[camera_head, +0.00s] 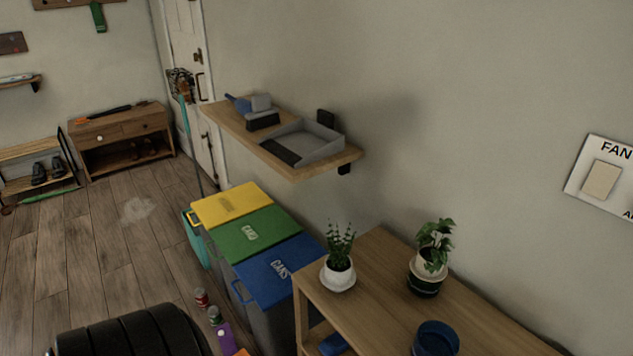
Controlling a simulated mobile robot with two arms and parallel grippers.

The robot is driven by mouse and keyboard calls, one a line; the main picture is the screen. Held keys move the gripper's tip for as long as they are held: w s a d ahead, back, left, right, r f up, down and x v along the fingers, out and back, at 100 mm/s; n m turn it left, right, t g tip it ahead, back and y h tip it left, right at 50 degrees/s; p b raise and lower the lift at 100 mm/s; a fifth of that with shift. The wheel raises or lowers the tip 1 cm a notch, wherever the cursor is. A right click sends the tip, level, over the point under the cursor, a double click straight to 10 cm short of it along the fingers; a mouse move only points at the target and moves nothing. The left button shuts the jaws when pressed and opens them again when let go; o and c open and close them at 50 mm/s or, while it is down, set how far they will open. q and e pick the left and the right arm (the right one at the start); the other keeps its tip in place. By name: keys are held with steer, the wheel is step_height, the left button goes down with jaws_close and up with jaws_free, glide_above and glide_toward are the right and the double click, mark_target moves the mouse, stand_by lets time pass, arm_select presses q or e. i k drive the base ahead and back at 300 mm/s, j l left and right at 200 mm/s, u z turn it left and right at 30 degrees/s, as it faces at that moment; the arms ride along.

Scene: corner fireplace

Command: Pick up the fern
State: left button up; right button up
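Two potted plants stand upright on a wooden table at the lower right. The left one, with upright stems of small leaflets, looks most like the fern (341,242); it sits in a white pot (338,274) on a pale saucer. The right plant (434,238) has broader, drooping leaves and a white pot with a dark green base. I cannot tell for certain which is the fern. The plants stand apart with bare wood between them. Neither of my grippers is in view, and nothing is touching either plant.
The wooden table (385,275) also holds a dark blue pot (436,338). Bins with yellow, green and blue lids (250,235) stand left of it. A wall shelf (345,160) overhangs behind. Cans (202,298) lie near the bins. Floor (85,255) at left is mostly clear.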

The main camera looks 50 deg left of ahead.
mark_target(338, 275)
steer(key=i+j+u, duration=0.1)
steer(key=u, duration=1.25)
